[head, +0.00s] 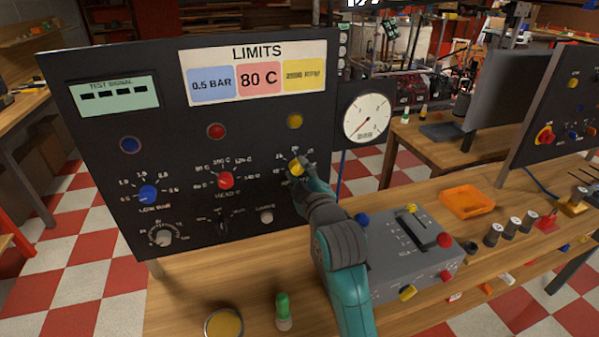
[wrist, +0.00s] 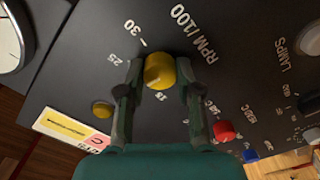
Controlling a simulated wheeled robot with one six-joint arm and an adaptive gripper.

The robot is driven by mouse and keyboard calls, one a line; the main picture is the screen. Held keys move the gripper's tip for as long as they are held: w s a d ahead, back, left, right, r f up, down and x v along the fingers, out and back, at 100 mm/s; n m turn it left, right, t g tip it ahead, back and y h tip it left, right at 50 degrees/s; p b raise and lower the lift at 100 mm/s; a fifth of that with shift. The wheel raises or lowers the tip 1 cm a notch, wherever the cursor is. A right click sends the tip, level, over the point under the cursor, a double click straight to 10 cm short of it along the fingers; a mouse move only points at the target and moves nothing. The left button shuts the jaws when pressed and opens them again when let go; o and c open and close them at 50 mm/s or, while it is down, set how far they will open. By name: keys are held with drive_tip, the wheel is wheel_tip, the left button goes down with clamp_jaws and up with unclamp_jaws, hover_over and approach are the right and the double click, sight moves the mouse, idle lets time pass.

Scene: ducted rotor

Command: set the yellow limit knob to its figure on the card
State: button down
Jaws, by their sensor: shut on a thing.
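The yellow limit knob (head: 296,167) is on the dark panel, below a yellow lamp. In the wrist view the knob (wrist: 159,70) sits between my fingers, beside the RPM/100 lettering. My gripper (wrist: 160,74) is shut on it, one finger on each side; in the head view my gripper (head: 298,178) covers part of its scale. Scale marks 25 and 30 show in the wrist view; I cannot tell where the knob points. The LIMITS card (head: 259,50) shows 0.5 BAR on blue and 80 C on red; its yellow RPM figure is too blurred to read surely.
A blue knob (head: 148,193) and a red knob (head: 225,180) are left of the yellow one. A round gauge (head: 366,118) is to its right. A grey box (head: 405,255) with a slider and an orange tray (head: 467,201) are on the bench.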

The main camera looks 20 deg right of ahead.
drive_tip(key=m, duration=0.4)
drive_tip(key=shift+m, duration=2.2)
drive_tip(key=c, duration=0.8)
unclamp_jaws()
drive_tip(key=shift+o, duration=0.2)
drive_tip(key=shift+s, duration=0.1)
drive_tip(key=s, duration=1.1)
drive_tip(key=shift+s, duration=0.4)
